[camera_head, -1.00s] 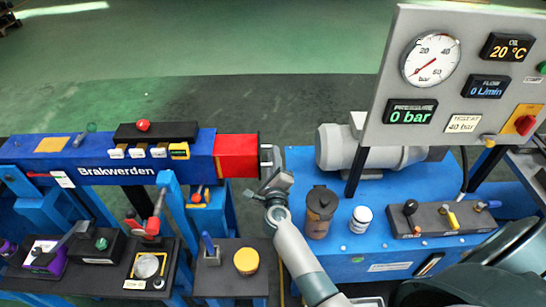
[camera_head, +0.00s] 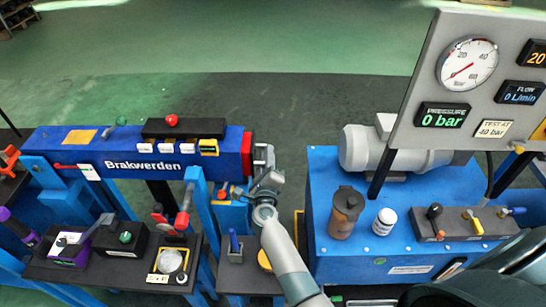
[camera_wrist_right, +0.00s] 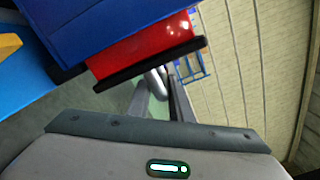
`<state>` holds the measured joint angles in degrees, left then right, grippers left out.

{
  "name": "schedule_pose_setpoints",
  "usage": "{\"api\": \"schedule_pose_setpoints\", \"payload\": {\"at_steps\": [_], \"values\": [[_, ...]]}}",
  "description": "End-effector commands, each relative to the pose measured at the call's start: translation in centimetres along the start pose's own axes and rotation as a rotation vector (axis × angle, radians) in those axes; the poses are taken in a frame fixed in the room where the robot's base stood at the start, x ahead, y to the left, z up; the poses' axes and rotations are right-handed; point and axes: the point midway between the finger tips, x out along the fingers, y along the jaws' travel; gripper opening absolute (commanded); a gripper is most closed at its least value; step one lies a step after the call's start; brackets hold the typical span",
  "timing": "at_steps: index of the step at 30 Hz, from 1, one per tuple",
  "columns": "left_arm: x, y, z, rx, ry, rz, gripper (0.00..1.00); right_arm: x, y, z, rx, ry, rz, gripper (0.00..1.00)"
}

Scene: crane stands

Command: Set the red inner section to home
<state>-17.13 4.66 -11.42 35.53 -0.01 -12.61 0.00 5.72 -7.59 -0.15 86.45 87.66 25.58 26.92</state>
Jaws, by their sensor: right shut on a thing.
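The red inner section (camera_head: 247,153) shows as a short band at the right end of the blue boom marked Brakwerden (camera_head: 150,160). In the right wrist view the red section (camera_wrist_right: 145,50) sticks a little out of the blue sleeve and ends in a black plate (camera_wrist_right: 150,68). My right gripper (camera_head: 264,168) is at that end, shut on the grey end handle (camera_head: 262,152). In the wrist view a silver bar (camera_wrist_right: 156,84) shows beside the dark fingers, and the grip itself is partly hidden. My left gripper is not in view.
A blue bench with a motor (camera_head: 380,150), a brown canister (camera_head: 345,213), a white jar (camera_head: 384,221) and a lever block (camera_head: 460,222) stands right of my arm. The gauge panel (camera_head: 480,90) reads 0 bar. Dark control boxes (camera_head: 125,240) sit below the boom.

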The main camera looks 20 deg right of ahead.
Motion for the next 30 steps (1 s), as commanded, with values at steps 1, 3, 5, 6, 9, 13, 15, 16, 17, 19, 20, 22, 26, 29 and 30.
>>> {"api": "schedule_pose_setpoints", "payload": {"at_steps": [1,3,5,6,9,13,15,16,17,19,20,22,26,29,30], "values": [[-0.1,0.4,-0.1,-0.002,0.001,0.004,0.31,0.2,-0.5,1.3,0.010,-0.018,-0.007,0.00],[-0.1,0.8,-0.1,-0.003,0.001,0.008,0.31,0.2,-0.6,1.3,0.010,-0.018,-0.007,0.00],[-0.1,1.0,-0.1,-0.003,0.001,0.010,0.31,0.2,-0.6,1.3,0.010,-0.019,-0.007,0.00],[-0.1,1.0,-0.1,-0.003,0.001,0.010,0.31,0.2,-0.6,1.3,0.010,-0.019,-0.007,0.00],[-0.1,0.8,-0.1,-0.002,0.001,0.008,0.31,0.2,-0.6,1.3,0.010,-0.019,-0.007,0.31],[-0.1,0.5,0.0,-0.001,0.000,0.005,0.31,0.2,-0.5,1.1,0.009,-0.016,-0.006,0.31],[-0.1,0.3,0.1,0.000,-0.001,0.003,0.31,0.2,-0.4,1.0,0.008,-0.014,-0.005,0.31],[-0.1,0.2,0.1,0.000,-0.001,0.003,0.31,0.2,-0.4,1.0,0.008,-0.013,-0.005,0.31],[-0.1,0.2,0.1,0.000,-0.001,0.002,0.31,0.2,-0.4,1.0,0.007,-0.013,-0.005,0.31],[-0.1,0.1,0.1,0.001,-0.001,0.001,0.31,0.2,-0.3,0.9,0.007,-0.011,-0.005,0.31],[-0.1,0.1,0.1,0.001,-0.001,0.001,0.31,0.2,-0.3,0.8,0.006,-0.011,-0.004,0.31],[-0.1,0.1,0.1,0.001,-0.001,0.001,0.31,0.1,-0.3,0.8,0.006,-0.009,-0.004,0.31],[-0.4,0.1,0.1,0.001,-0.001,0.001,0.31,0.1,-0.5,0.8,0.005,-0.007,-0.004,0.31],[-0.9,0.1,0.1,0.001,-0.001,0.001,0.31,0.1,-0.9,1.1,0.005,-0.007,-0.004,0.31],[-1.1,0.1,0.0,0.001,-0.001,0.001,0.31,0.1,-1.2,1.2,0.005,-0.008,-0.004,0.31]]}}
